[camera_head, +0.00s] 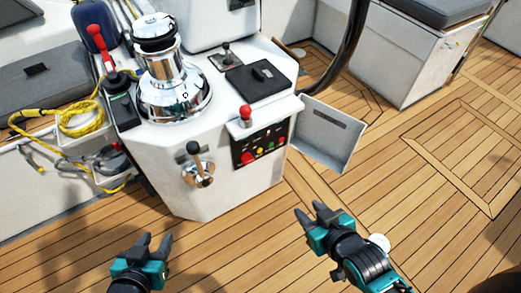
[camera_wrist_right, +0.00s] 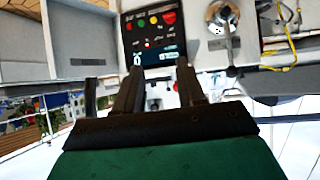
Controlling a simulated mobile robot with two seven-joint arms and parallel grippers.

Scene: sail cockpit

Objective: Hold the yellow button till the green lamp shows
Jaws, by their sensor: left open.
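The black control panel (camera_head: 262,133) is on the front of the white console, its cover hanging open. The yellow button (camera_head: 260,150) sits in its lower row between a larger red button (camera_head: 248,158) and a green one (camera_head: 271,147). In the right wrist view the yellow button (camera_wrist_right: 154,20) appears upside down, beyond the fingertips. I cannot tell which light is the green lamp, or whether it is lit. My right gripper (camera_head: 308,209) is open and empty, in front of the panel and apart from it. My left gripper (camera_head: 154,239) is open and empty above the deck.
The open white cover (camera_head: 330,135) juts out right of the panel. A winch (camera_head: 172,80) and yellow rope (camera_head: 80,118) are further left. The wooden deck in front is clear.

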